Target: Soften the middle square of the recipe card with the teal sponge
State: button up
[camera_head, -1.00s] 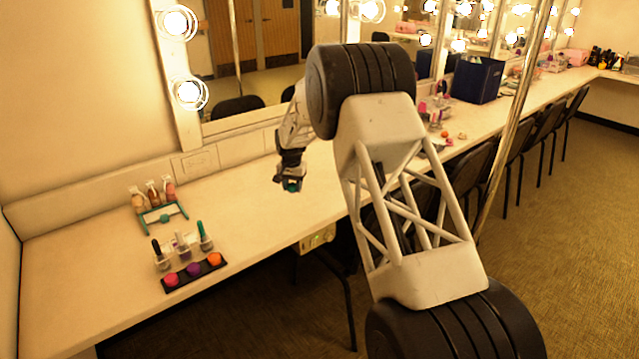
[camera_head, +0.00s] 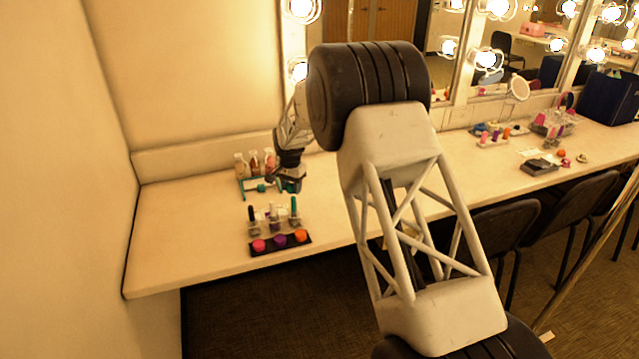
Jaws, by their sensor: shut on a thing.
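My gripper (camera_head: 290,182) is left of centre, above the counter and pointing down. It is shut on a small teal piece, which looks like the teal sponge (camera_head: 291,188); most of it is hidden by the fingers. In the picture it is just right of a teal-framed rack (camera_head: 245,190), which has another small teal part at its front. I cannot tell whether the gripper touches the rack.
Several bottles (camera_head: 254,163) stand behind the rack. Nail polish bottles (camera_head: 273,218) and a dark strip (camera_head: 268,249) with pink, purple and orange round pieces are in front. A wall closes the left end. The counter (camera_head: 165,240) is bare there. Black chairs (camera_head: 505,225) line the front right.

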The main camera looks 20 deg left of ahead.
send_near(269, 214)
jog(key=shift+w+a+f, duration=0.2)
jog(key=shift+w+a, duration=0.05)
jog(key=shift+w, duration=0.1)
jog(key=shift+f, duration=0.25)
jog(key=shift+f, duration=2.65)
jog(key=shift+f, duration=0.6)
jog(key=shift+s+d, duration=0.1)
jog(key=shift+d, duration=0.05)
jog(key=shift+s+d, duration=0.25)
jog(key=shift+s, duration=0.05)
jog(key=shift+s+d, duration=0.1)
jog(key=shift+d, duration=0.05)
jog(key=shift+s+d, duration=0.25)
